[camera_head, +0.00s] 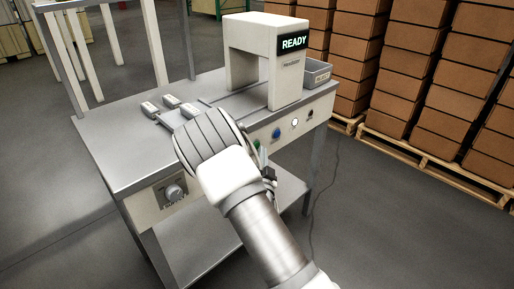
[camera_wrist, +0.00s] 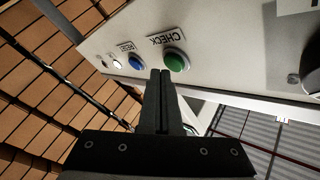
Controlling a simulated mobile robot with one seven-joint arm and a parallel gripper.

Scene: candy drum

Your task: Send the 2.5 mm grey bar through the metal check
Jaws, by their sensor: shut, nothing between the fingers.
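The metal check is a pale arch (camera_head: 268,62) on the grey table, and its display (camera_head: 293,42) reads READY. Three small pale bars or wands lie on the table left of it: one at the left (camera_head: 149,108), one behind (camera_head: 171,101) and one nearer my arm (camera_head: 189,110). Their size marks are too small to read, so I cannot tell which is 2.5 mm. My gripper (camera_wrist: 161,73) is shut and empty, its tips just below and beside the green CHECK button (camera_wrist: 176,61). I cannot tell whether they touch it. My arm covers part of the table front.
A blue button (camera_wrist: 136,62) labelled RESET is beside CHECK, with a white button (camera_wrist: 118,61) beyond. A grey bin (camera_head: 316,74) stands right of the arch.

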